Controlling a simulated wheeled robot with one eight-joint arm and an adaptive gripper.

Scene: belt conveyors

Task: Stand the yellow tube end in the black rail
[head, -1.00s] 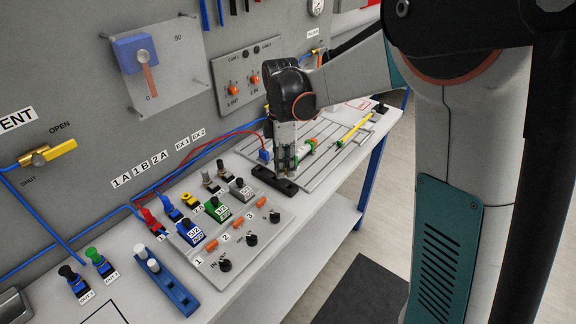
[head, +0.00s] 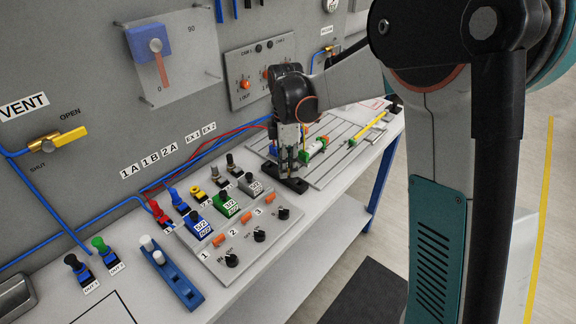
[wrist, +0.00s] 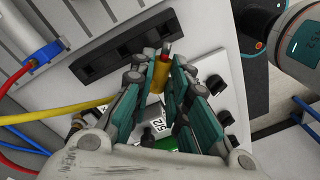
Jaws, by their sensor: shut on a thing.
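The yellow tube end (wrist: 161,66) is between the fingertips of my gripper (wrist: 160,72) in the wrist view, with a small reddish tip. A yellow tube (wrist: 75,111) runs in from the left. The black rail (wrist: 120,46), a dark bar with several recesses, lies just past the fingertips; the tube end shows beside its near edge. In the head view my gripper (head: 289,165) points down at the rail (head: 298,186) and hides part of it and the tube end. I cannot tell whether the tube end touches the rail.
Left of the rail stand valve blocks, a green one (head: 228,203) and a blue one (head: 198,226), on a grey panel with black knobs (head: 232,260). Behind the rail are a slotted plate (head: 335,150) and a green-and-orange fitting (head: 314,148). A blue plug (wrist: 42,53) has a red hose.

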